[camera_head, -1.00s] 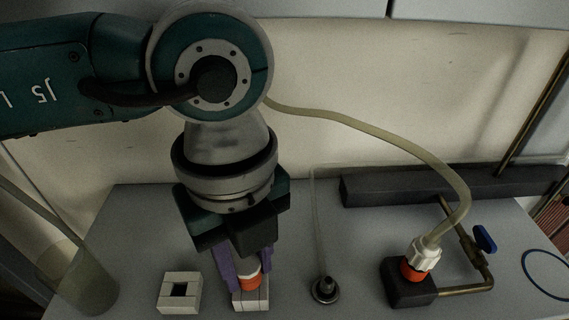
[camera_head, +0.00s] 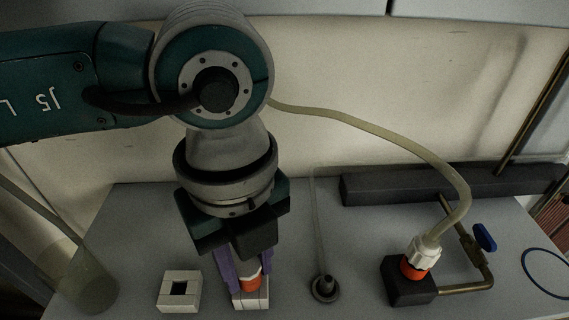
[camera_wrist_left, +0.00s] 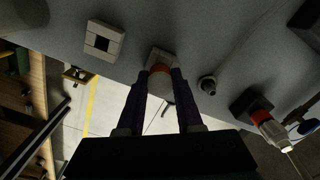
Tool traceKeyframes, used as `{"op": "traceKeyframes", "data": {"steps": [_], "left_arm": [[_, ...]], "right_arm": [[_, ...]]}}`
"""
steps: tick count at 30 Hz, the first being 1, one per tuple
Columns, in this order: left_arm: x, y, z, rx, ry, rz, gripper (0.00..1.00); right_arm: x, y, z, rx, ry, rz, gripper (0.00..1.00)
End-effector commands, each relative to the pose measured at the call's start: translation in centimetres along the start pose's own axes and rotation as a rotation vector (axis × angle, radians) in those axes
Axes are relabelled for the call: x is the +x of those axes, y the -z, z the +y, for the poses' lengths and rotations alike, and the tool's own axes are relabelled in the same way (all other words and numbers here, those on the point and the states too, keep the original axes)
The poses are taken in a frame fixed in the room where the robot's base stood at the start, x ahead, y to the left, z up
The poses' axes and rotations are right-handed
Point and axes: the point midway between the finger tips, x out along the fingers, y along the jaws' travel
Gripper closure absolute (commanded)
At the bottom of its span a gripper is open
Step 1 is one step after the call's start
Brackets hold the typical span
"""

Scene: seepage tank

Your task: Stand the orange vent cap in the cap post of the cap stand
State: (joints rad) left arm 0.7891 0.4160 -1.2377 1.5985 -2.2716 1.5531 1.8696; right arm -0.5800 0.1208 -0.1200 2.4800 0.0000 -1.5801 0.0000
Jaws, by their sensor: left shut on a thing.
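My left gripper (camera_head: 239,272) points down and is shut on the orange vent cap (camera_head: 252,284), which has a white part above the orange. The cap also shows between the purple fingers in the left wrist view (camera_wrist_left: 160,68). It is right over a small pale block (camera_head: 250,304), which looks like the cap stand; its post is hidden by the cap and fingers. Whether the cap is seated or just above it, I cannot tell. The block shows behind the cap in the left wrist view (camera_wrist_left: 158,54). My right gripper is not in view.
A pale block with a square hole (camera_head: 164,296) stands to the left. A dark round base with a thin rod (camera_head: 325,290) stands to the right. Further right is a dark block (camera_head: 408,292) with an orange and white hose fitting. A clear cylinder (camera_head: 88,282) is far left.

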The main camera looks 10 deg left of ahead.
Motion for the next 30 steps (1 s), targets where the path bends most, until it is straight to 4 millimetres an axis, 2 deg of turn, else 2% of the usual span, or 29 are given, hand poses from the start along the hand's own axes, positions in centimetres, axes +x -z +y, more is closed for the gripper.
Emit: {"op": "traceKeyframes", "data": {"steps": [27, 28, 30], "left_arm": [[0.62, -0.01, -0.01, 0.0, 0.0, 0.0, 1.0], [0.61, -0.01, -0.02, 0.0, 0.0, 0.0, 0.64], [0.58, -0.01, -0.02, 0.0, 0.0, 0.0, 0.56]], "right_arm": [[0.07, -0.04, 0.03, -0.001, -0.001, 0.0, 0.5], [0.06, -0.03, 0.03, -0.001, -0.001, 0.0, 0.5], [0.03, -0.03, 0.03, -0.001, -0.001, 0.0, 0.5]]}}
